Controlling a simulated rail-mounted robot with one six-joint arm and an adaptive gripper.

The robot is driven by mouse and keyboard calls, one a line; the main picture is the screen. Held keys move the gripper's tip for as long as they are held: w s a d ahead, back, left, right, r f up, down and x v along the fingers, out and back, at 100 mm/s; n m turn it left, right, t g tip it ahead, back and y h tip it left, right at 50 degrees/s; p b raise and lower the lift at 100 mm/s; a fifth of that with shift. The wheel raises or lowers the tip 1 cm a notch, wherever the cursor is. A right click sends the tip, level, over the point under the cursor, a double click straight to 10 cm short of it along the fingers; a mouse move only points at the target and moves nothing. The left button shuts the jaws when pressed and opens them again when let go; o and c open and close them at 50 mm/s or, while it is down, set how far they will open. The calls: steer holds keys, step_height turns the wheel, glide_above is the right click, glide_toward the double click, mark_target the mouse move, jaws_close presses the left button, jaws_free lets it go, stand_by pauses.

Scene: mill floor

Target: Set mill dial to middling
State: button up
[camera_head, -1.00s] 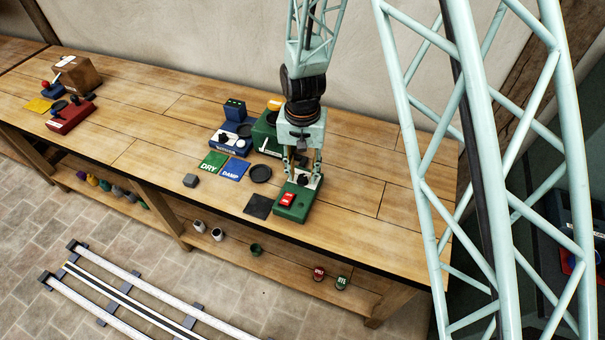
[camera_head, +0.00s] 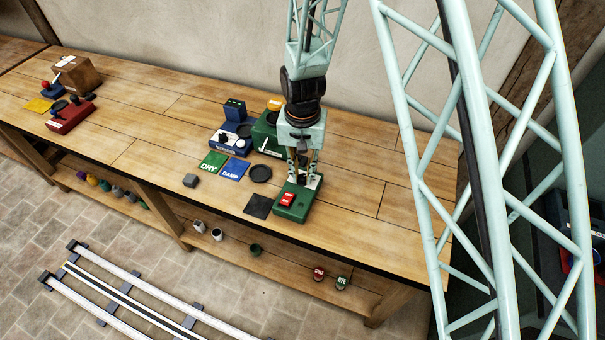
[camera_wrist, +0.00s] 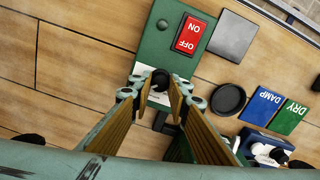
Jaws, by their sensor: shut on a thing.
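The mill control box (camera_head: 292,209) is a green box near the front edge of the bench, with a red ON/OFF switch (camera_head: 287,199) on it. The switch also shows in the wrist view (camera_wrist: 190,35). Behind the switch is a white plate with a black dial knob (camera_wrist: 160,79). My gripper (camera_head: 301,178) points down over the plate. In the wrist view my gripper (camera_wrist: 162,88) is shut on the dial knob, with a finger on each side. The dial's marks are mostly hidden by the fingers, so I cannot read its setting.
A green DRY card (camera_head: 213,162), a blue DAMP card (camera_head: 234,170), a black round dish (camera_head: 260,174) and a dark square plate (camera_head: 258,206) lie left of the box. A green machine (camera_head: 266,131) and a blue device (camera_head: 230,140) stand behind. Bench right of the box is clear.

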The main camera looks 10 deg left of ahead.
mark_target(303, 177)
steer(key=shift+n, duration=0.4)
steer(key=n+b, duration=0.2)
steer(key=n, duration=0.2)
steer(key=shift+b, duration=0.4)
steer(key=shift+n+b, duration=0.75)
steer(key=shift+n, duration=1.65)
steer(key=o, duration=0.8)
steer(key=shift+o, duration=0.2)
steer(key=shift+r, duration=0.15)
step_height(303, 177, up, 12)
